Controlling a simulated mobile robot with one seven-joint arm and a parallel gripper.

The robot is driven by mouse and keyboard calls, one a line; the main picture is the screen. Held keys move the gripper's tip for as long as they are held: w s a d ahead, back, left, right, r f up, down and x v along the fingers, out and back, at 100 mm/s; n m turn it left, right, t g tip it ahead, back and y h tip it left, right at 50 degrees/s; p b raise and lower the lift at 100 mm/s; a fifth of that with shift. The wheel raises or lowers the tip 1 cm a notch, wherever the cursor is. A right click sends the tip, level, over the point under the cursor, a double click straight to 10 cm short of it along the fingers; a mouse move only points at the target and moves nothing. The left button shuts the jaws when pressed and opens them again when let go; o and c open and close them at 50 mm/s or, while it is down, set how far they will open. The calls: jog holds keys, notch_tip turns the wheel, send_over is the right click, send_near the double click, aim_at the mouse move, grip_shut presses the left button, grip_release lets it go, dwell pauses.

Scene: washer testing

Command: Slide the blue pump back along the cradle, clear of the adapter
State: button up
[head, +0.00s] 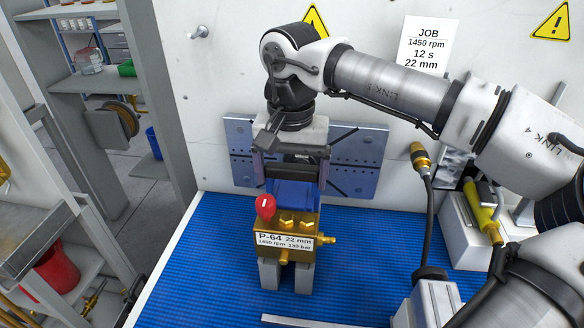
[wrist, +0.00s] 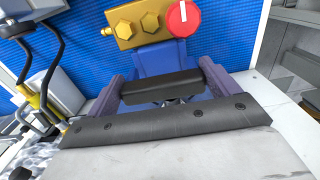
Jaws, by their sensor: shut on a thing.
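The blue pump (head: 293,194) sits low in front of the back wall, with a brass front block (head: 284,224), a red knob and a label reading P-64, 22 mm. In the wrist view the blue body (wrist: 166,61) lies between my fingers. My gripper (head: 290,178) comes down from above and behind the brass block and is shut on the pump; it also shows in the wrist view (wrist: 163,72). Grey cradle blocks (head: 303,278) stand under the brass block. The adapter is hidden behind the pump and my gripper, so I cannot tell whether they touch.
A steel plate (head: 358,160) is fixed to the back wall. The blue mat (head: 212,265) is clear left of the pump. A cable with a brass end (head: 420,158) and a yellow tool (head: 483,215) stand at the right. A job sheet (head: 428,45) reads 22 mm.

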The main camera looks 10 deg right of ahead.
jog(key=shift+s+f, duration=0.1)
jog(key=shift+s, duration=0.05)
jog(key=o, duration=1.8)
jog(key=shift+o, duration=0.2)
jog(key=shift+r, duration=0.2)
